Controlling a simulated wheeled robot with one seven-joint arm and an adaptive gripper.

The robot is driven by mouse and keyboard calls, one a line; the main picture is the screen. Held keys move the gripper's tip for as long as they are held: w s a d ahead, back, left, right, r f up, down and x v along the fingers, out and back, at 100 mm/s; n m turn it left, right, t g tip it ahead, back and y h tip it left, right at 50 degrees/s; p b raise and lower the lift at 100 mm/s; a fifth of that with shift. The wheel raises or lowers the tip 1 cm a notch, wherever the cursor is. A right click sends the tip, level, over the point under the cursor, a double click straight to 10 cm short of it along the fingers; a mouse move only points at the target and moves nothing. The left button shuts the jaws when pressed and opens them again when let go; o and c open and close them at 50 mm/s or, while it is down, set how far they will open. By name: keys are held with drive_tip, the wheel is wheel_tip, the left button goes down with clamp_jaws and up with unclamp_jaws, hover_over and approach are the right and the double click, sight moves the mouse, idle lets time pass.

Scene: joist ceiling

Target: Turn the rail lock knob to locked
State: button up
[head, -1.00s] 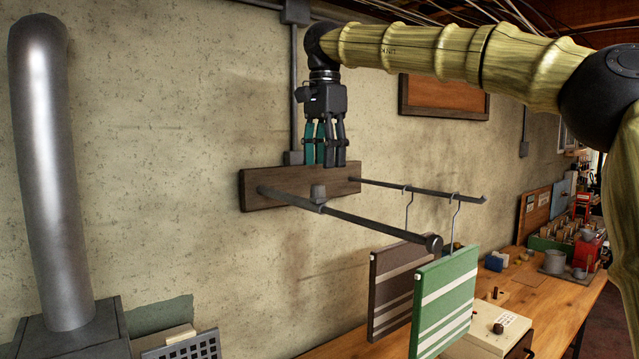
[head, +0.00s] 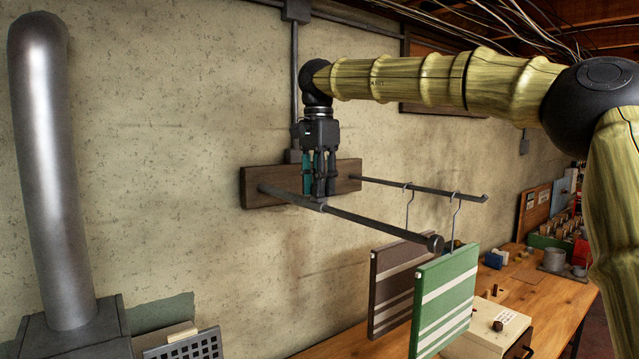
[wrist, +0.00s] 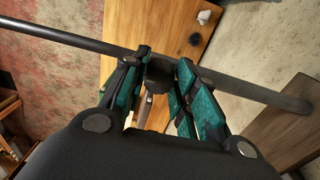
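The rail lock knob (wrist: 159,72) is a small dark grey cylinder on the front grey rail (head: 370,222), near the dark wooden wall board (head: 268,187). In the wrist view it sits between the fingers. My gripper (head: 319,194) points straight down over the rail, with its teal-lined fingers down at the knob's height. In the wrist view my gripper (wrist: 163,68) is open, one finger on each side of the knob with very little gap; firm contact cannot be made out.
A second, hooked rail (head: 425,190) runs alongside. A brown striped panel (head: 390,290) and a green striped panel (head: 445,300) hang from hooks at the outer end. A wooden bench (head: 545,285) stands below. A large metal pipe (head: 55,170) rises at left.

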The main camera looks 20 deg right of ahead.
drive_tip(key=shift+s+r, duration=0.15)
drive_tip(key=shift+r, duration=0.1)
drive_tip(key=shift+c, duration=0.6)
drive_tip(key=shift+d, duration=0.15)
